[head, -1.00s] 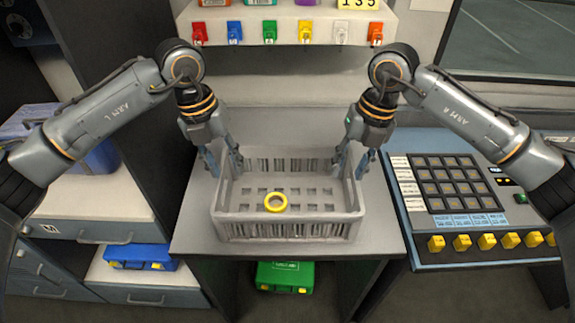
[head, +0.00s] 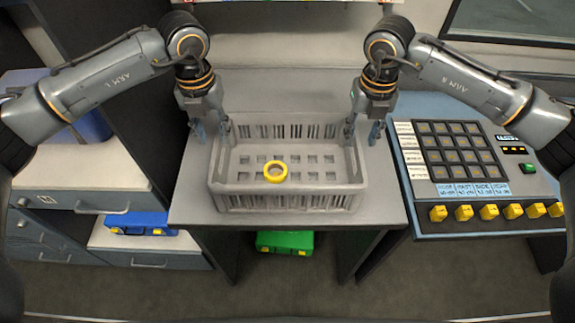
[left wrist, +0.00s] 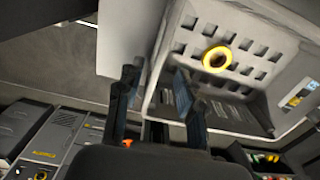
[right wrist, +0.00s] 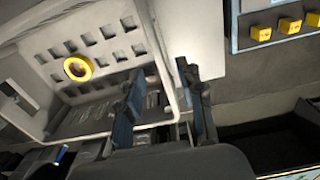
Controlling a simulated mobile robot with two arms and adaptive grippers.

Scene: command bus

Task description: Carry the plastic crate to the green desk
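The plastic crate (head: 288,203) is grey, with slotted walls, and stands upright on a grey-topped desk (head: 190,205). It holds a yellow ring (head: 275,171). My left gripper (head: 212,130) is open at the crate's left side towards the back, one finger outside the wall and one inside. My right gripper (head: 362,131) is open at the right side in the same way. Both wrist views show the fingers apart, the left pair (left wrist: 157,85) and the right pair (right wrist: 162,85), with crate wall between them. I cannot make out a plainly green desk.
A button console (head: 480,215) with yellow knobs stands close on the right. Drawers (head: 100,200) and a blue case (head: 140,222) are on the left. A green case (head: 284,242) lies under the desk. Floor is clear in front.

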